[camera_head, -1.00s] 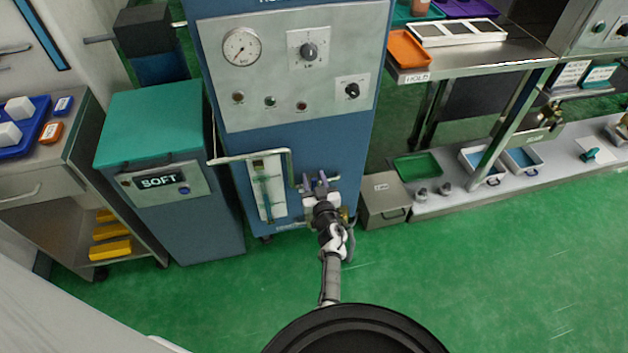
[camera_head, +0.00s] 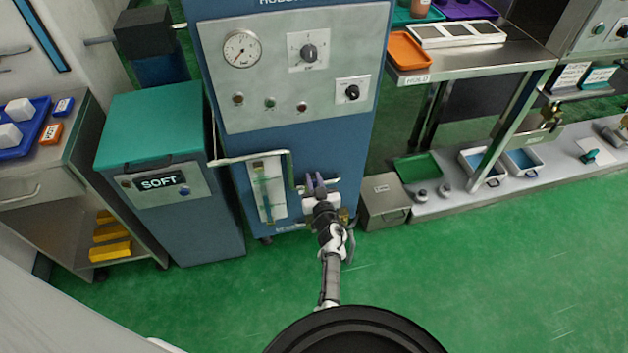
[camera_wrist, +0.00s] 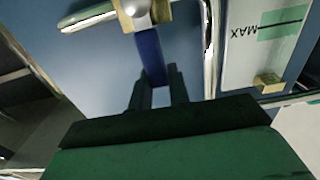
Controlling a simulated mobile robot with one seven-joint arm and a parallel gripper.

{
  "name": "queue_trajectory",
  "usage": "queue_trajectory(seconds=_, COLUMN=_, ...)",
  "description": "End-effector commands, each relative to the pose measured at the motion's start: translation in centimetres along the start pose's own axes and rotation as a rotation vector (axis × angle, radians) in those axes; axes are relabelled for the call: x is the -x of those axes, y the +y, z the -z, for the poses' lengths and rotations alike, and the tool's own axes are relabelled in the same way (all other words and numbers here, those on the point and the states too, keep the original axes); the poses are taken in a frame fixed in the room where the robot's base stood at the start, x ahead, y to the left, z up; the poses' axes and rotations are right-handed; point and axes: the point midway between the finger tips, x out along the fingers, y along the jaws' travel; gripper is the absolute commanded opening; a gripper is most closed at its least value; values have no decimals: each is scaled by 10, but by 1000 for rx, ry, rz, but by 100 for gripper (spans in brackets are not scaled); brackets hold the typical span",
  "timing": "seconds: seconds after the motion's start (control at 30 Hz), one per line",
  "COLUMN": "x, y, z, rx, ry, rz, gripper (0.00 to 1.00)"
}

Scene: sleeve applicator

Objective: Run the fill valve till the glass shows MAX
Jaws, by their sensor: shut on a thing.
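The fill valve shows in the wrist view as a brass body (camera_wrist: 140,12) with a blue lever (camera_wrist: 150,55). My gripper (camera_wrist: 157,80) is shut on that lever, one dark finger on each side. In the head view my gripper (camera_head: 316,187) is at the lower front of the blue cabinet, and the wrist hides much of the valve. The sight glass (camera_head: 268,188) is a pale upright panel just left of it. In the wrist view the glass panel (camera_wrist: 243,70) is upside down, with MAX, a dark line and a green band; the exact level is unclear.
A bent metal pipe (camera_head: 250,156) runs across the cabinet front above the glass. The SOFT cabinet (camera_head: 168,205) stands at the left, and a grey box (camera_head: 384,203) sits close at the right. Green floor (camera_head: 440,280) is open in front.

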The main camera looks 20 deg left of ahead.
Motion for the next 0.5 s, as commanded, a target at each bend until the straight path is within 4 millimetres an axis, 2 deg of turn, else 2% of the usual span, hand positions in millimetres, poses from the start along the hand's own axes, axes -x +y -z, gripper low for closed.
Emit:
queue_trajectory(seconds=0.27, x=0, y=10, z=4, rx=-106, ry=-1, rz=-2, gripper=0)
queue_trajectory(seconds=0.5, x=0, y=24, z=1, rx=-296, ry=-1, rz=-3, gripper=0)
